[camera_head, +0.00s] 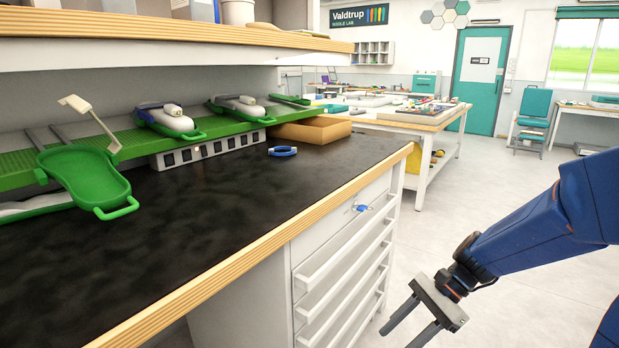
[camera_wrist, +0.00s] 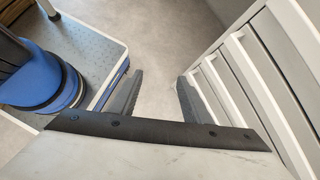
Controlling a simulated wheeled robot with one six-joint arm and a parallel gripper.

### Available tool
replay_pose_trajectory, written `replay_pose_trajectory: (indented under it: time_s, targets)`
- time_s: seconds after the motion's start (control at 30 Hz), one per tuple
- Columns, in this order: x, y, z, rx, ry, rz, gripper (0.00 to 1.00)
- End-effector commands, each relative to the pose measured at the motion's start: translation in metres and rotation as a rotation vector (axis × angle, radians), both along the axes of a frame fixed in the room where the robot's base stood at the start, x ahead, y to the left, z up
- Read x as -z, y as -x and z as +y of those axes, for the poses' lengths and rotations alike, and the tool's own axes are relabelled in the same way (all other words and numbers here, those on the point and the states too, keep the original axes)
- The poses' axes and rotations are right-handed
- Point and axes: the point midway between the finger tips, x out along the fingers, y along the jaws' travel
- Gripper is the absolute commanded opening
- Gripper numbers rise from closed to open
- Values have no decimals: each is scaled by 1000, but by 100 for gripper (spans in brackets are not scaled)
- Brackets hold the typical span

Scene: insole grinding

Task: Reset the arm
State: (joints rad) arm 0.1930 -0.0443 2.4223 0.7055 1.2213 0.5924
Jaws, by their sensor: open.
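My gripper (camera_head: 411,327) is at the lower right of the head view, beside the drawer cabinet and below the worktop level. Its two fingers are apart with nothing between them. In the wrist view my gripper (camera_wrist: 158,90) points down at the bare floor, with the fingers spread and empty. My blue arm comes in from the right edge of the head view.
A dark worktop (camera_head: 215,225) with a wooden edge stands left, above white drawers (camera_head: 345,262). Green insole holders (camera_head: 85,178) sit on a sloped green rack. A blue-handled item (camera_head: 282,151) lies on the worktop. Open floor (camera_head: 510,215) extends toward the teal door.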

Motion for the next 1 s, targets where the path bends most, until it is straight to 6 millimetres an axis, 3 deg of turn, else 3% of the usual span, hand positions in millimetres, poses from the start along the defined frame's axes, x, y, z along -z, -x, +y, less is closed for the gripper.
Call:
replay_pose_trajectory:
  time_s: [0.5, 1.0]
  targets:
    - [-41, 68, -32, -475, 317, -470, 44]
    - [-83, 113, -76, -916, 661, -849, 44]
